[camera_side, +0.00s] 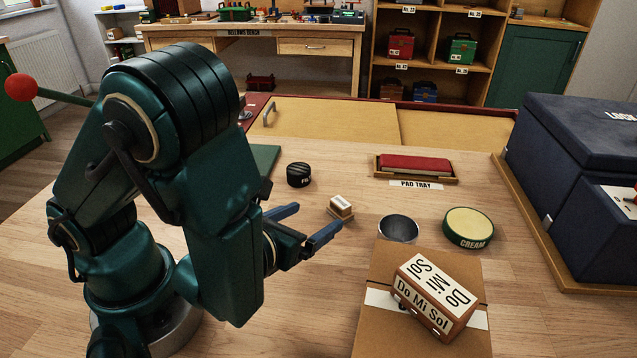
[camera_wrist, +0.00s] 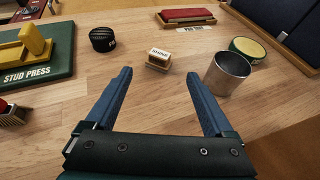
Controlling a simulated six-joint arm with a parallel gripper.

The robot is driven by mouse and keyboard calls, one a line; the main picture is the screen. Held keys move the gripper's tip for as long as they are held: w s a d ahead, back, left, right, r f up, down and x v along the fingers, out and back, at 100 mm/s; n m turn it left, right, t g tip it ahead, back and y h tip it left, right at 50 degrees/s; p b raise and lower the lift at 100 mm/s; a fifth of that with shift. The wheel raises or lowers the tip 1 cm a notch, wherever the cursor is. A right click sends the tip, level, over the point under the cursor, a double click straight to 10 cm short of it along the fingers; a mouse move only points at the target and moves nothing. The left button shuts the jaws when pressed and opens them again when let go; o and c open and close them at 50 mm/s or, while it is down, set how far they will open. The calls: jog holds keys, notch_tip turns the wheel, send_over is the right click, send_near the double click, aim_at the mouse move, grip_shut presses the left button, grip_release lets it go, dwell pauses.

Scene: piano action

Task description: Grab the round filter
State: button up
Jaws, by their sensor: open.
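The round filter (camera_side: 299,174) is a small black ribbed cylinder with partly readable white lettering on its side. It stands upright on the wooden table, beyond my gripper in the side view. In the wrist view the filter (camera_wrist: 103,39) is at the upper left, ahead of the left finger and apart from it. My gripper (camera_side: 305,225) has two blue fingers spread apart, with nothing between them. In the wrist view my gripper (camera_wrist: 158,73) points toward a small block, left of which the filter stands.
The small SHINE block (camera_wrist: 159,56) lies just ahead of the fingertips. A metal cup (camera_side: 398,229), a green CREAM tin (camera_side: 468,228) and a Do Mi Sol box (camera_side: 436,295) stand to the right. The pad tray (camera_side: 416,178) is behind. The green stud press (camera_wrist: 36,70) stands left.

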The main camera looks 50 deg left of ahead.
jog(key=shift+o, duration=0.2)
jog(key=shift+r, duration=0.1)
jog(key=shift+r, duration=2.3)
jog(key=n+g+y, duration=0.6)
jog(key=n+y, duration=0.1)
jog(key=n, duration=0.1)
send_over(300, 178)
jog(key=s+d, duration=0.2)
jog(key=d, duration=0.1)
notch_tip(300, 178, down, 9)
jog(key=shift+w+r, duration=0.1)
jog(key=shift+r, duration=0.1)
jog(key=shift+x, duration=2.5)
jog(key=shift+f, duration=0.1)
jog(key=c, duration=1.4)
